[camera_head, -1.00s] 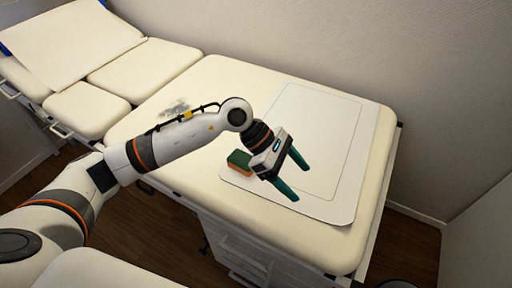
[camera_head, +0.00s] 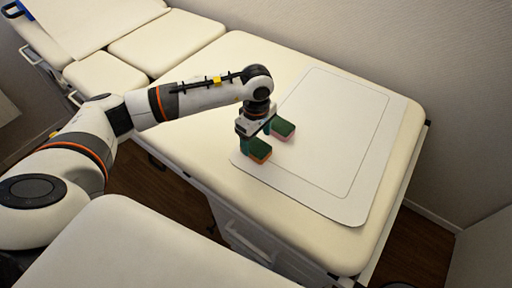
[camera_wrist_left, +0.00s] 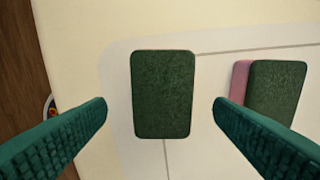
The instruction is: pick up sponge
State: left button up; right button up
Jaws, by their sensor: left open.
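A sponge with a green top and orange body (camera_head: 260,151) lies near the left edge of the white mat (camera_head: 350,212). In the left wrist view its green top (camera_wrist_left: 161,93) lies between the two teal fingers, with gaps on both sides. A second sponge, green on top with a pink body (camera_head: 283,129), lies close behind it; it also shows at the right of the left wrist view (camera_wrist_left: 275,88), partly behind a finger. My left gripper (camera_head: 257,141) is open, pointing down over the orange sponge, and holds nothing. My right gripper is not in view.
The mat lies on a cream padded couch (camera_head: 205,128), and its right part is clear. A wall (camera_head: 440,90) stands behind. Another cream padded surface (camera_head: 130,240) is at the front left.

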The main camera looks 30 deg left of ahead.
aim_at(256, 145)
pick_arm(q)
notch_tip(256, 145, down, 4)
jog(key=shift+w+a+f, duration=0.1)
jog(key=shift+a+f, duration=0.05)
jog(key=shift+f, duration=0.05)
jog(key=shift+c, duration=0.6)
jog(key=c, duration=0.9)
